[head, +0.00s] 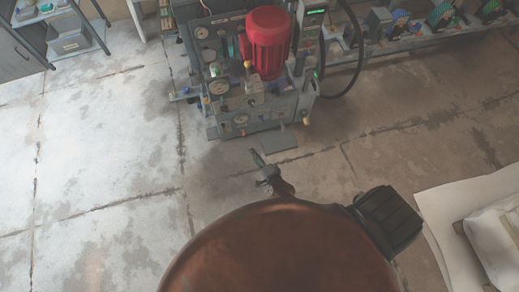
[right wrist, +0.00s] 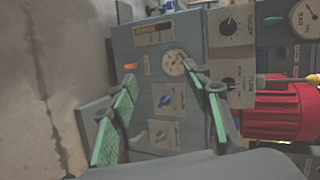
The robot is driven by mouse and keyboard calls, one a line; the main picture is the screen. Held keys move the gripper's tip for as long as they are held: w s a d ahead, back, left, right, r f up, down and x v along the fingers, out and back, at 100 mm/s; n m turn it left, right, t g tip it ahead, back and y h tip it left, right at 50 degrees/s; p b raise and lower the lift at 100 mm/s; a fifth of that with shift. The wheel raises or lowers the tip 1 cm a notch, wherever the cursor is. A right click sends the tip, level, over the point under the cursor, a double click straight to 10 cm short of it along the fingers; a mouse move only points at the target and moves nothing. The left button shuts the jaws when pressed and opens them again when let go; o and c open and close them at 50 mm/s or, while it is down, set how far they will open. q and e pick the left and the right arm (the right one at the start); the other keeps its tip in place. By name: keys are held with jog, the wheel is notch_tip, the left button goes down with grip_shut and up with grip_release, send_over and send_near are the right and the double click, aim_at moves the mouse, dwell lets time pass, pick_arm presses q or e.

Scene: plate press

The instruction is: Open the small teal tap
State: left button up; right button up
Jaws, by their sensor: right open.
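I cannot tell whether either is the tap. My right gripper (right wrist: 157,70) is open, its two green-padded fingers spread on either side of these knobs with nothing between them. In the head view my right gripper (head: 258,160) is small, in front of the machine's lower front, apart from it. My left gripper is not in view.
The machine has a red motor (head: 267,42) on top and several gauges on its front. A black hose (head: 354,65) loops at its right. A shelf (head: 75,42) stands at the far left, and a white sheet (head: 445,220) lies at the right. The floor at left is clear.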

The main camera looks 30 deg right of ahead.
jog(key=shift+s+d+f+n+g, duration=0.1)
jog(key=shift+s+f+n+g, duration=0.05)
jog(key=shift+s+f+n, duration=0.3)
jog(key=shift+s+d+f+n+g, duration=0.1)
jog(key=shift+s+f+n+g, duration=0.1)
jog(key=shift+s, duration=0.35)
